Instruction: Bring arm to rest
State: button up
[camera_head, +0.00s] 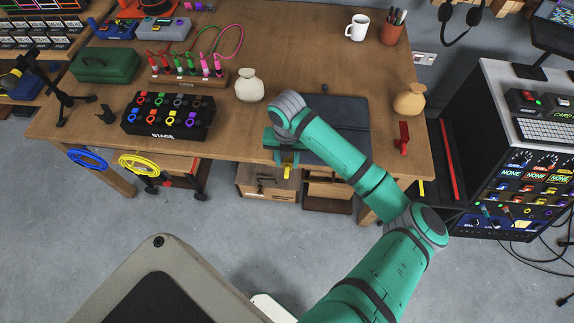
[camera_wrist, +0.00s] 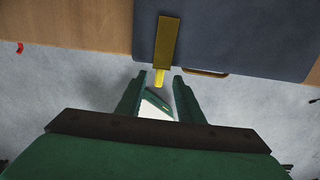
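My green arm reaches from the lower right of the head view up to the front edge of the wooden workbench (camera_head: 330,17). My gripper (camera_head: 287,160) is at that edge, by the dark grey-blue panel (camera_head: 335,108), and is partly hidden by my wrist. In the wrist view its two green fingers (camera_wrist: 158,84) stand apart with a gap between them, holding nothing that I can see. A yellow bar (camera_wrist: 166,42) lies over the panel's edge, with its bright yellow tip just beyond the fingertips. I cannot tell whether they touch.
A cream vase (camera_head: 249,86) and the black STAGE box (camera_head: 168,116) stand left of my wrist. A tan vase (camera_head: 410,100) and a red object (camera_head: 402,138) are to the right. A control cabinet (camera_head: 520,165) stands right of my arm.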

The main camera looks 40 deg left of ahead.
jog(key=shift+r, duration=2.6)
jog(key=shift+s, duration=0.1)
